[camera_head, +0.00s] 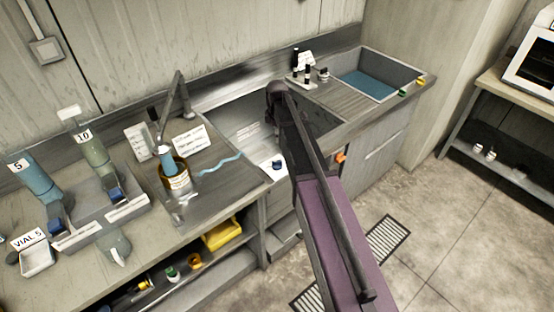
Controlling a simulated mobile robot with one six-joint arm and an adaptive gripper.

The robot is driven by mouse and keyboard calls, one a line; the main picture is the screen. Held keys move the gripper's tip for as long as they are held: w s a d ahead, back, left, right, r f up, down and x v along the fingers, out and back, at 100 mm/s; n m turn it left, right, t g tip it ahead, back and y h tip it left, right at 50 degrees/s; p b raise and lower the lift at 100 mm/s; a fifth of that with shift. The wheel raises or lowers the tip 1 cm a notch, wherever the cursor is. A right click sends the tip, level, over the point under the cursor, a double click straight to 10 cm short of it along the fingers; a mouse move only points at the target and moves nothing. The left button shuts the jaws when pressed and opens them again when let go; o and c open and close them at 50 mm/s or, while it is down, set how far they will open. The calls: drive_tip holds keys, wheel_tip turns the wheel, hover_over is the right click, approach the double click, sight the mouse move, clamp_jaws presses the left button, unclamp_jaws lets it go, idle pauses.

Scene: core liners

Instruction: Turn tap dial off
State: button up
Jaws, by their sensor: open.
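A grey tap (181,95) stands at the back of the counter beside the sink (245,120). A small blue dial (277,164) shows on the light front edge of the sink, just left of my arm. A small orange dial (341,157) shows on the cabinet front, to the right of my arm. I cannot tell which of them works the tap or how either is turned. My dark arm and purple body part cross the front of the sink. My gripper cannot be made out; it is hidden behind my arm or out of view.
An amber bottle (176,180) with a blue top stands left of the sink, near a light-blue wavy strip (220,163). Labelled cylinders (38,183) stand farther left. A blue-bottomed basin (370,84) is at the back right. Open floor (440,230) lies to the right.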

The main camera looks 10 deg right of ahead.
sight(277, 161)
drive_tip(key=shift+f, duration=0.15)
idle(0.3)
wheel_tip(277, 161, down, 14)
drive_tip(key=b, duration=1.3)
drive_tip(key=shift+r+b, duration=0.25)
drive_tip(key=shift+b, duration=0.15)
clamp_jaws()
